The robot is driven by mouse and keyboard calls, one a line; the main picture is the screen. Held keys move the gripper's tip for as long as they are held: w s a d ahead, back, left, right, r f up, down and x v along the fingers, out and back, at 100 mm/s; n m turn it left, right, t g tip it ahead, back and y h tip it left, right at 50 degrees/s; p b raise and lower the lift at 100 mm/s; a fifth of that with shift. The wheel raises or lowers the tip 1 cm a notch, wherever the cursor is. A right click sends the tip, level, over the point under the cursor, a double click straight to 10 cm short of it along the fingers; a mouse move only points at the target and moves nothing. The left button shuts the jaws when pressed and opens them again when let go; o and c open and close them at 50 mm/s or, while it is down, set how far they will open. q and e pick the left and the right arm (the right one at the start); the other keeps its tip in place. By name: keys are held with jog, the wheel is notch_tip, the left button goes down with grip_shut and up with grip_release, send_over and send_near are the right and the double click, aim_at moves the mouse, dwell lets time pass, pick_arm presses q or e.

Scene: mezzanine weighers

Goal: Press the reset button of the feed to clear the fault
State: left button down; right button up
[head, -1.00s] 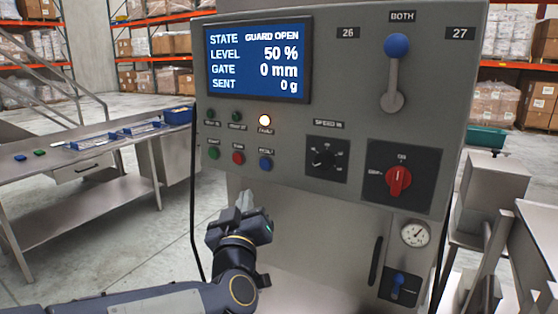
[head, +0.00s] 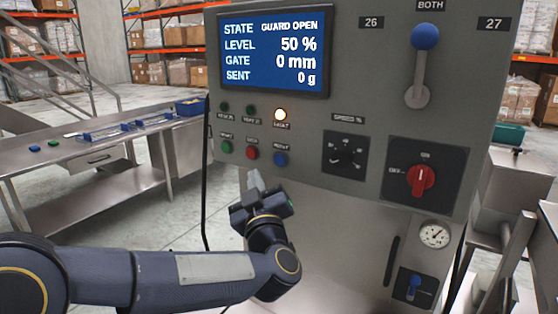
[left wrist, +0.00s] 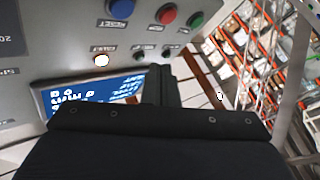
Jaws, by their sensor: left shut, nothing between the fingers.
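The blue button (head: 280,159), with a small blurred label above it that seems to read RESET, is the right one of three buttons on the grey control panel (head: 310,210). It also shows at the top of the left wrist view (left wrist: 122,8). The fault lamp (head: 280,115) above it is lit, and the screen (head: 275,50) reads GUARD OPEN. My left gripper (head: 254,180) is shut and empty, below and slightly left of the blue button, and appears apart from the panel. Its fingers also show in the left wrist view (left wrist: 160,75). My right gripper is not in view.
A green button (head: 226,146) and a red button (head: 252,153) sit close left of the blue one. A speed dial (head: 345,155), a red rotary switch (head: 421,180) and a blue-knobbed lever (head: 424,40) are further right. A steel table (head: 60,175) stands at left.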

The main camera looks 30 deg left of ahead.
aim_at(274, 157)
pick_arm(q)
jog(key=shift+w+d, duration=0.15)
jog(key=shift+w, duration=1.6)
jog(key=shift+w+d, duration=0.1)
jog(key=shift+w, duration=1.6)
jog(key=shift+w, duration=0.4)
jog(key=shift+w, duration=0.4)
jog(key=shift+s, duration=0.1)
jog(key=shift+s+b, duration=0.4)
jog(key=shift+s, duration=0.3)
